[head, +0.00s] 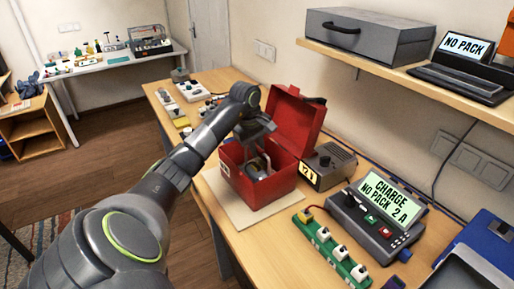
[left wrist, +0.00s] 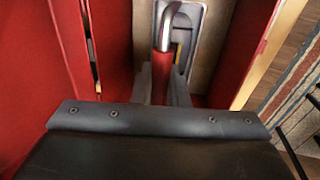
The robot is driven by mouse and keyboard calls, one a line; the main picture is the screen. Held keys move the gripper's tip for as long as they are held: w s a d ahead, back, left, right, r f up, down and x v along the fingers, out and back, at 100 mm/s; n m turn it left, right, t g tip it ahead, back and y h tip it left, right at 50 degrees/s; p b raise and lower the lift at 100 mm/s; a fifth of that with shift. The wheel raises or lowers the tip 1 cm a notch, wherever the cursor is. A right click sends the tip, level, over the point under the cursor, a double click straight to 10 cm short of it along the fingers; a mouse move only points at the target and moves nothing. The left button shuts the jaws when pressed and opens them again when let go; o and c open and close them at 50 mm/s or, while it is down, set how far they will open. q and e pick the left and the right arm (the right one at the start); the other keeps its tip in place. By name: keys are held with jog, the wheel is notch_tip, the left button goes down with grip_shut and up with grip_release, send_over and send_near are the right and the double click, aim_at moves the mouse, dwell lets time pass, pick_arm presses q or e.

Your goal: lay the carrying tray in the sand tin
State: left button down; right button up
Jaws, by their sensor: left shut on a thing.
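The sand tin (head: 268,190) is a red box with its lid (head: 295,118) open, standing on a pale board. It also shows as red walls in the left wrist view (left wrist: 40,60). My left gripper (head: 258,147) is over the tin's opening, pointing down. In the left wrist view its fingers (left wrist: 165,88) are shut on the bent metal handle, with a red grip, of the carrying tray (left wrist: 203,45). The pale grey tray is between the tin's walls. Whether it rests on the bottom is hidden. My right gripper is not in view.
A small grey box (head: 328,166) with a knob stands close right of the tin. A charger (head: 375,218) reading "NO PACK" and a green strip (head: 330,250) with white plugs are nearer right. A shelf (head: 390,65) hangs above. Small devices (head: 190,95) lie behind on the left.

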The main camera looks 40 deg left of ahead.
pick_arm(q)
jog(key=c, duration=1.4)
grip_release()
jog(key=shift+r, duration=0.55)
notch_tip(320, 180, up, 11)
jog(key=s+p, duration=0.1)
jog(key=s, duration=0.1)
jog(key=shift+s+a+p, duration=0.2)
jog(key=shift+p, duration=0.1)
jog(key=shift+f, duration=0.1)
